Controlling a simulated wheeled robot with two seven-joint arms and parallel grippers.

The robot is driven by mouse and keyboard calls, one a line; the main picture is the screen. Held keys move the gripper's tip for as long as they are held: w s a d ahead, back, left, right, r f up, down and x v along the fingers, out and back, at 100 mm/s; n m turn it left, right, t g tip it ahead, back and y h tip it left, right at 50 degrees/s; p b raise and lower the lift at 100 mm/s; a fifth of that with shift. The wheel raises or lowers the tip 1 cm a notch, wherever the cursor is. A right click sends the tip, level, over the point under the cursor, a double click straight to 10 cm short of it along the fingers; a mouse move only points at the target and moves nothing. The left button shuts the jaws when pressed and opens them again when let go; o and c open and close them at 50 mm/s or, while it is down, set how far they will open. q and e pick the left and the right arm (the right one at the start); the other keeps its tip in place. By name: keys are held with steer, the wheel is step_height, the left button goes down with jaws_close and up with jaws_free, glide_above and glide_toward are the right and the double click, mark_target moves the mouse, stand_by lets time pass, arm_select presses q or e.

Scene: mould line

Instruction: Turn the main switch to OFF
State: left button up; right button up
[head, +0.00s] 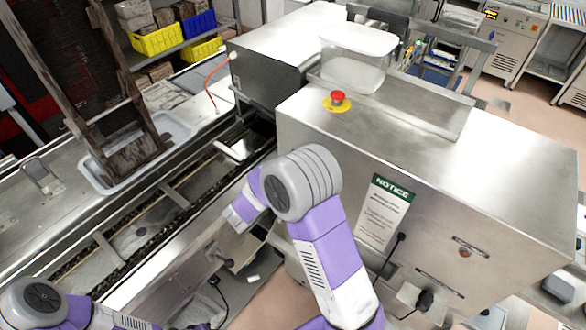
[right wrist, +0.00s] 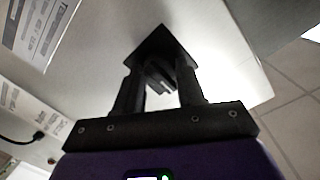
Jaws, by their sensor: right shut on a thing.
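In the right wrist view the main switch (right wrist: 159,45) is a black square-shaped plate with a dark handle, mounted on a pale metal face. My right gripper (right wrist: 161,88) is around the handle, one dark finger on each side, and shut on it. The handle's angle and any ON or OFF marks are too dark to read. In the head view my right arm bends in the middle of the picture, and its gripper cannot be made out there. My left arm shows only at the bottom left corner; its gripper is out of view.
A steel cabinet (head: 510,190) bears a red stop button (head: 338,97), a clear plastic bin (head: 357,55) and a green-headed notice (head: 385,212). A conveyor channel (head: 150,225) runs along the left. A white tray (head: 180,128) holds a dark wooden frame (head: 135,157).

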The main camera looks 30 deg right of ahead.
steer(key=o, duration=1)
steer(key=shift+o, duration=0.2)
steer(key=b+v, duration=0.1)
steer(key=v, duration=0.6)
steer(key=shift+s+a, duration=0.15)
steer(key=shift+a, duration=0.1)
